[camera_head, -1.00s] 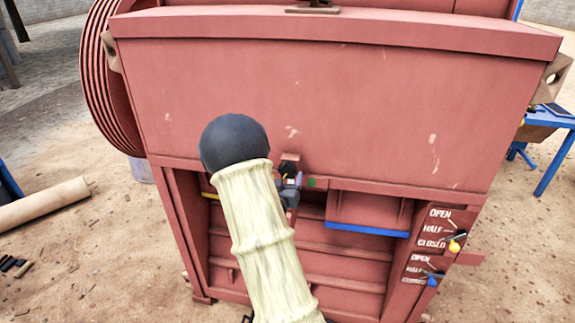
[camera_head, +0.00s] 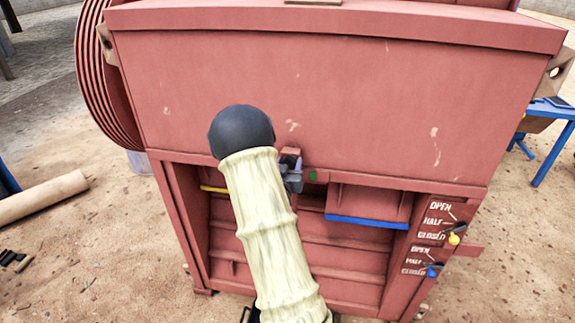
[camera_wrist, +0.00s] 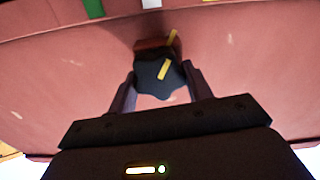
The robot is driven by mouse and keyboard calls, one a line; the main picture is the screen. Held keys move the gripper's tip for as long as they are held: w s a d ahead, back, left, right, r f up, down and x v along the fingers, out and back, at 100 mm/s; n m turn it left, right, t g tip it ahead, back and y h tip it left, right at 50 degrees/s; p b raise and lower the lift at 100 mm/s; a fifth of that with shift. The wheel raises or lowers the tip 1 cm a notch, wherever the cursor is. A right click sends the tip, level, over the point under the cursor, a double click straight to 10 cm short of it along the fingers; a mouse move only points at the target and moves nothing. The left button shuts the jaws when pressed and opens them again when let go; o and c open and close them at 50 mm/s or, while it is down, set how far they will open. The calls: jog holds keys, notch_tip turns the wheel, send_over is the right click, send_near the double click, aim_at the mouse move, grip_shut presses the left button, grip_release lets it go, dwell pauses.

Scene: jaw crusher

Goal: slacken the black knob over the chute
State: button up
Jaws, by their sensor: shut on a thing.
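The black knob (camera_wrist: 152,80) is lobed, with a yellow stripe on its face. It sits on a reddish-brown mount that carries another yellow mark just beyond it in the wrist view. My gripper (camera_wrist: 158,76) has one finger on each side of the knob and is shut on it. In the head view my gripper (camera_head: 291,178) is at the lower edge of the red crusher panel, over the open chute bay (camera_head: 325,240). There the gripper hides most of the knob; the brown mount (camera_head: 290,151) shows above it. My arm hides part of the bay's left side.
A small green mark (camera_head: 312,175) is just right of my gripper. A blue-edged flap (camera_head: 366,223) hangs further right. At the far right are a yellow-handled lever (camera_head: 454,239) and a blue-handled lever (camera_head: 432,271) beside OPEN, HALF, CLOSED labels. A ribbed wheel (camera_head: 100,85) stands left.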

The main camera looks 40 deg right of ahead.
jog(key=shift+a+f+n+b, duration=0.1)
jog(key=shift+n+b, duration=0.2)
jog(key=shift+n, duration=0.2)
jog(key=n+b, duration=0.1)
jog(key=n, duration=0.1)
jog(key=shift+w+n, duration=0.15)
jog(key=shift+n, duration=0.15)
jog(key=n+b, duration=0.1)
jog(key=n, duration=0.3)
jog(key=shift+a+f+n, duration=0.1)
jog(key=shift+n, duration=0.2)
jog(key=n, duration=0.4)
jog(key=shift+w+f+n, duration=0.1)
jog(key=shift+n, duration=0.2)
jog(key=n, duration=0.4)
jog(key=shift+f+n, duration=0.15)
jog(key=shift+n, duration=0.25)
jog(key=o, duration=1)
jog(key=shift+a, duration=0.1)
